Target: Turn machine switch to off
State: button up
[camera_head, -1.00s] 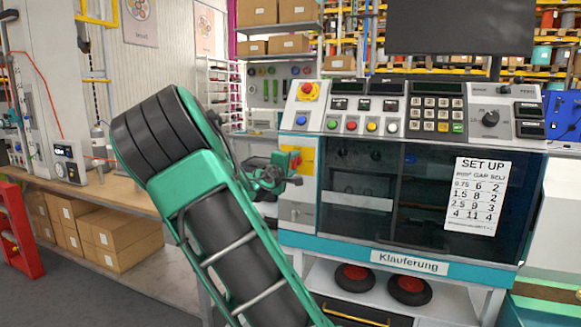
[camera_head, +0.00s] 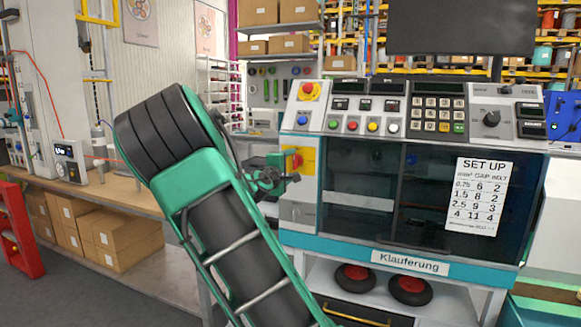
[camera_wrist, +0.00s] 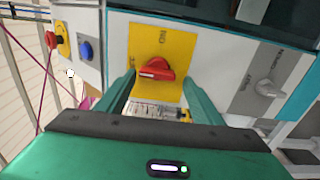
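The machine switch is a red rotary knob (camera_wrist: 155,70) on a yellow plate (camera_wrist: 160,40), on the front left of the machine. In the wrist view its handle lies roughly crosswise; the plate's lettering is too small to read surely. In the head view the knob (camera_head: 296,160) shows just beyond my gripper (camera_head: 280,177), which partly covers the yellow plate (camera_head: 308,157). In the wrist view my gripper (camera_wrist: 159,76) is open, one green finger on each side of the knob, with gaps between fingers and knob. I cannot tell how far the fingertips are from the plate.
The machine's control panel (camera_head: 370,108) has several buttons and a red emergency stop (camera_head: 308,91) above the switch. A grey dial (camera_wrist: 268,87) is beside the yellow plate in the wrist view. A dark glass door (camera_head: 415,190) is at right. A workbench (camera_head: 110,190) with boxes stands at left.

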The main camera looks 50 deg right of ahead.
jog(key=shift+s+d+r, duration=0.15)
jog(key=shift+s+d, duration=0.05)
jog(key=shift+s, duration=0.1)
jog(key=v, duration=1)
jog(key=shift+a, duration=0.4)
jog(key=s+f+m+g+y, duration=0.5)
jog(key=s+f+m+y, duration=0.25)
jog(key=s+f, duration=0.95)
jog(key=s+a+m+g+y, duration=0.1)
jog(key=s+a+y, duration=0.3)
jog(key=s+a, duration=0.4)
jog(key=s+a+f+m+g+y, duration=0.1)
jog(key=s+a+m+y, duration=0.1)
jog(key=s+a+y, duration=0.3)
jog(key=s+a, duration=0.3)
jog(key=a, duration=0.4)
jog(key=shift+a+f+m, duration=0.25)
jog(key=shift+f+m, duration=0.1)
